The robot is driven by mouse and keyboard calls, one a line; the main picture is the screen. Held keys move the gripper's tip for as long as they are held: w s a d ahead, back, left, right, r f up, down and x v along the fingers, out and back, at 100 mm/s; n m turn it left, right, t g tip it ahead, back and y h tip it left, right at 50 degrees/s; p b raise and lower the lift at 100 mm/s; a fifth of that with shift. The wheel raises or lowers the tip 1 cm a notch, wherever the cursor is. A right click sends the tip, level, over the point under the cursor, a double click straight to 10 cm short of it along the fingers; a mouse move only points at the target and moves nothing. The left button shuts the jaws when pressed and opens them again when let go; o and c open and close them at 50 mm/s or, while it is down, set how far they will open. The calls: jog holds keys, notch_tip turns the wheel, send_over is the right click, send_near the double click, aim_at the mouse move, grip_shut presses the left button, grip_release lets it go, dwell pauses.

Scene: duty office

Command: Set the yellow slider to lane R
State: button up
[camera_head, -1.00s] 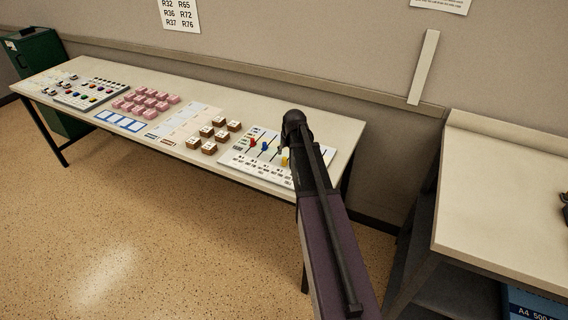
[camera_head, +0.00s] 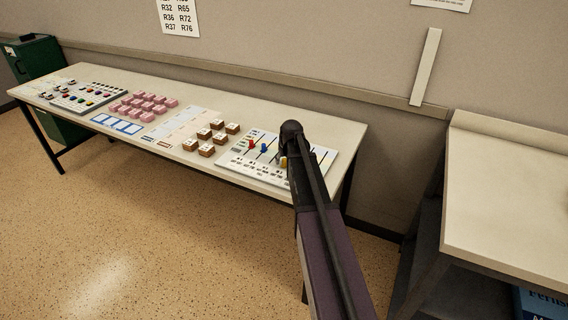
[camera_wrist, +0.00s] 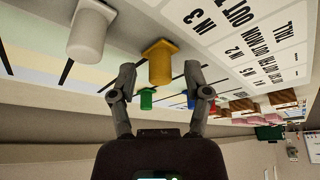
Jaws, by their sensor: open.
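The yellow slider (camera_wrist: 160,65) is a knob standing out of the white slider panel in the wrist view. My gripper (camera_wrist: 158,72) is open, with one finger on each side of the yellow slider in the picture and a gap to both. I cannot tell how deep the knob sits between the fingertips. In the head view the yellow slider (camera_head: 284,162) shows partly beside my arm. The slider panel (camera_head: 233,161) lies at the right end of the long table; my arm hides part of it. No lane R label is readable.
A white knob (camera_wrist: 88,35) stands close to one finger; a green knob (camera_wrist: 147,98) and a blue knob (camera_wrist: 191,101) lie beyond the fingers. A red knob (camera_head: 251,143) is farther left. Brown blocks (camera_head: 206,150) stand left of the panel.

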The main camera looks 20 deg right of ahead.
jog(key=shift+f, duration=0.1)
grip_shut()
jog(key=shift+a, duration=0.1)
jog(key=w+d, duration=0.3)
jog(key=d, duration=0.1)
jog(key=w+d, duration=0.3)
jog(key=d, duration=0.1)
jog(key=w+d, duration=0.3)
jog(key=d, duration=0.1)
jog(key=shift+w+d, duration=0.2)
jog(key=shift+w, duration=0.1)
grip_release()
jog(key=shift+w+d, duration=0.1)
dwell(0.3)
